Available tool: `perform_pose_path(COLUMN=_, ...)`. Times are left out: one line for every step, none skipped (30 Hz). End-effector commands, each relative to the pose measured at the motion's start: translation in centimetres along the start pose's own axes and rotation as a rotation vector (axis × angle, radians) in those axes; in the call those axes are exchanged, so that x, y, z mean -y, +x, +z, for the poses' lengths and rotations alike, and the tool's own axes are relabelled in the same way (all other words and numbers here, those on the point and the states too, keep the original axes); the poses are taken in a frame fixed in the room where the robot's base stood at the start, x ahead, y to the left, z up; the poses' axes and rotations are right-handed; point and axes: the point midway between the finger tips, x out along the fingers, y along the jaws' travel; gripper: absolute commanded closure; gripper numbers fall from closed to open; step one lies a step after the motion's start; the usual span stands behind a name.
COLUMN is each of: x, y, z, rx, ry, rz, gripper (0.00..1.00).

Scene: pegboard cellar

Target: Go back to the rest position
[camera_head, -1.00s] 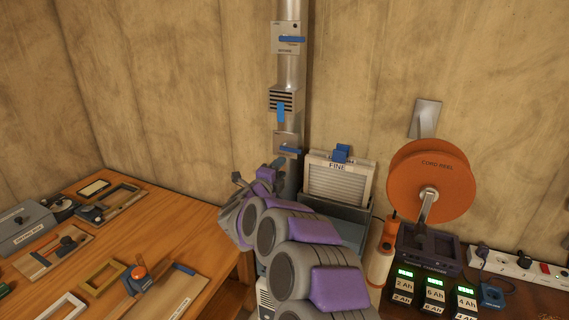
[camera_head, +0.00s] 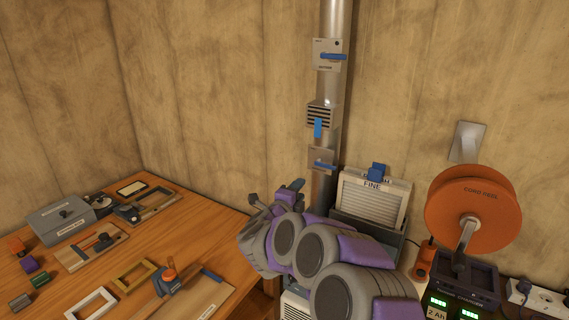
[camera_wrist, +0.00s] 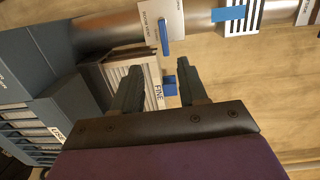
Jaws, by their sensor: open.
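My gripper (camera_wrist: 160,85) is open in the wrist view, with two dark fingers apart and nothing between them in its grasp. Behind the fingers show the filter marked FINE (camera_wrist: 143,82) with its blue clip, and a plate with a blue lever on the metal pipe. In the head view my grey and purple arm reaches from the bottom right toward the pipe. My gripper (camera_head: 272,195) is at its far end, partly hidden by the arm links, left of the pipe (camera_head: 330,90) and above the bench's right edge.
The wooden bench (camera_head: 185,235) at left holds a grey box (camera_head: 62,218), frames and small blocks. The FINE filter (camera_head: 375,198) stands in a dark holder right of the pipe. An orange cord reel (camera_head: 472,205) and battery chargers (camera_head: 452,308) are at right. The upper wall is clear.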

Motion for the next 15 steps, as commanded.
perform_pose_path(x=1.1, y=-0.4, z=0.8, rx=0.062, ry=-0.011, rz=0.012, gripper=0.57)
perform_pose_path(x=1.7, y=-0.8, z=1.5, rx=0.110, ry=-0.024, rz=0.023, gripper=0.57)
perform_pose_path(x=2.3, y=-1.5, z=2.4, rx=0.180, ry=-0.049, rz=0.038, gripper=0.57)
perform_pose_path(x=2.6, y=-2.3, z=3.2, rx=0.240, ry=-0.073, rz=0.053, gripper=0.57)
perform_pose_path(x=3.2, y=-3.1, z=3.9, rx=0.298, ry=-0.097, rz=0.063, gripper=0.57)
perform_pose_path(x=3.8, y=-4.3, z=4.8, rx=0.375, ry=-0.135, rz=0.074, gripper=0.57)
perform_pose_path(x=4.0, y=-5.2, z=5.3, rx=0.430, ry=-0.165, rz=0.084, gripper=0.57)
perform_pose_path(x=4.3, y=-6.2, z=5.8, rx=0.487, ry=-0.197, rz=0.093, gripper=0.57)
perform_pose_path(x=4.7, y=-7.6, z=6.2, rx=0.558, ry=-0.242, rz=0.101, gripper=0.57)
perform_pose_path(x=4.8, y=-8.8, z=6.5, rx=0.611, ry=-0.280, rz=0.108, gripper=0.57)
perform_pose_path(x=4.7, y=-10.0, z=6.7, rx=0.663, ry=-0.320, rz=0.118, gripper=0.57)
perform_pose_path(x=4.8, y=-11.7, z=6.7, rx=0.732, ry=-0.373, rz=0.128, gripper=0.57)
perform_pose_path(x=4.7, y=-12.8, z=6.6, rx=0.779, ry=-0.415, rz=0.134, gripper=0.57)
perform_pose_path(x=4.5, y=-14.1, z=6.5, rx=0.826, ry=-0.460, rz=0.141, gripper=0.57)
perform_pose_path(x=4.3, y=-15.8, z=6.1, rx=0.887, ry=-0.518, rz=0.152, gripper=0.57)
